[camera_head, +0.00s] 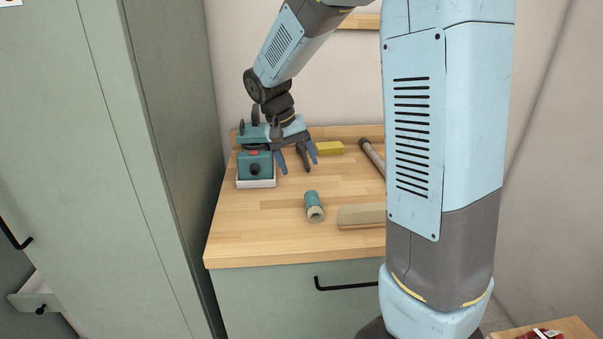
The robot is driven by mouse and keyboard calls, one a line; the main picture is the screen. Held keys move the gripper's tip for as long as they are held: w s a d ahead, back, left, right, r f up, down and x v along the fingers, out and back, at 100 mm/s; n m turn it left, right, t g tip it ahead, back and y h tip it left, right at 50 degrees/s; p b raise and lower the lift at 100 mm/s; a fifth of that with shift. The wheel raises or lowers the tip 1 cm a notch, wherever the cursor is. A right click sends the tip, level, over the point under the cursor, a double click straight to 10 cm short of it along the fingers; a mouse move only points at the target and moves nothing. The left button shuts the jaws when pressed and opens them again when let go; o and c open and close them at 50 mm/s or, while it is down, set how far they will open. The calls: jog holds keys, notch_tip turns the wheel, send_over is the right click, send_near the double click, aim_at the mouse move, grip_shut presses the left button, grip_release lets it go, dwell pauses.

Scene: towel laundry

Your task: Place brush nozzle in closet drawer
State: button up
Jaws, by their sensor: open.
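The brush nozzle (314,206) seems to be the short teal cylinder with a pale bristled end. It lies on the wooden counter (250,232), bristles toward the front. My gripper (296,160) is open above the back of the counter, behind and slightly left of the nozzle and apart from it. Nothing shows between its blue-tipped fingers. The tall green closet (80,130) stands at the left. A small drawer (36,300) with a dark knob sticks out at the lower left, apparently open; its inside is mostly hidden.
A teal device (256,166) on a white base stands left of my gripper. My arm hides the counter's right side. The front left of the counter is clear.

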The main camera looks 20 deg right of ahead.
jog(key=s+d+r+n+t+y, duration=0.1)
jog(key=s+r+t, duration=0.15)
jog(key=s, duration=0.55)
jog(key=s+d+r+t+y, duration=0.1)
jog(key=s+d+r+t, duration=0.1)
jog(key=s+r, duration=0.35)
jog(key=s+d+r+n+t+y, duration=0.1)
jog(key=s+r+t+y, duration=0.1)
jog(key=s, duration=0.8)
jog(key=m+g, duration=0.2)
jog(key=g, duration=0.4)
send_over(314, 200)
notch_tip(314, 200, down, 10)
notch_tip(314, 200, down, 13)
jog(key=shift+f, duration=0.1)
jog(key=shift+c, duration=0.5)
jog(key=c, duration=1)
